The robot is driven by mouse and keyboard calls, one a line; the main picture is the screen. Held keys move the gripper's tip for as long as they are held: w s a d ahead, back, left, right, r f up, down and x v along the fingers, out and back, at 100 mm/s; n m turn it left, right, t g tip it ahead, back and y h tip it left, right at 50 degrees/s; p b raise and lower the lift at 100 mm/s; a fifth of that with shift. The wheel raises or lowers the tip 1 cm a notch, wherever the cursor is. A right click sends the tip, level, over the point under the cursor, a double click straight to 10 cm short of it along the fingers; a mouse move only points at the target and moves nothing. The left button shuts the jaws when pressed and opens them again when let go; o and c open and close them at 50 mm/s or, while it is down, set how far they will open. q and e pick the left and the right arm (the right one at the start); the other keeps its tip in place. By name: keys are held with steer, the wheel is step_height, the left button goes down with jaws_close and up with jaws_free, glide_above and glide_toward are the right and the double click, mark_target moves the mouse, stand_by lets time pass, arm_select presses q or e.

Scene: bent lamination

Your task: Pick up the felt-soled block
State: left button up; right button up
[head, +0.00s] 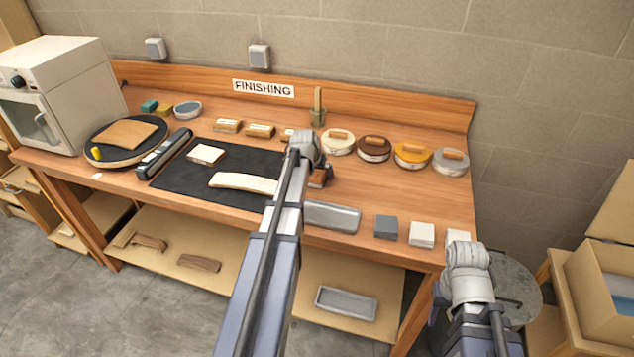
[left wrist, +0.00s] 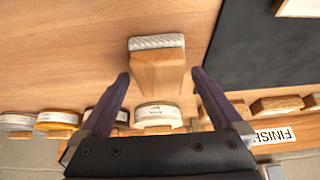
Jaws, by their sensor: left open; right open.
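The felt-soled block (left wrist: 158,72) shows in the left wrist view as a wooden block with a pale grey felt layer along one end. It lies between the two fingers of my left gripper (left wrist: 161,74), which is open, with a gap on each side. In the head view my left gripper (head: 312,170) is over the bench, and my own arm hides most of it. Part of a brown block (head: 321,176) shows beside it. My right gripper (head: 470,285) is low at the bench's front right corner, its jaws mostly hidden by my wrist, and it holds nothing that I can see.
A black mat (head: 180,172) with a curved pale piece (head: 243,182) lies left of my left arm. A grey tray (head: 331,216) and several small blocks line the front edge. Round tins with wooden-handled tops (head: 373,148) stand at the back right. Bare bench lies between.

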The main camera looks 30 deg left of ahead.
mark_target(317, 171)
arm_select(q)
steer(key=shift+w+f, duration=0.2)
steer(key=shift+f, duration=0.25)
steer(key=shift+r, duration=0.1)
arm_select(e)
steer(key=shift+f, duration=0.35)
arm_select(q)
steer(key=shift+c, duration=0.2)
steer(key=c, duration=1.3)
steer(key=shift+r, duration=0.1)
step_height(317, 171, up, 10)
steer(key=p, duration=1)
arm_select(e)
step_height(317, 171, up, 10)
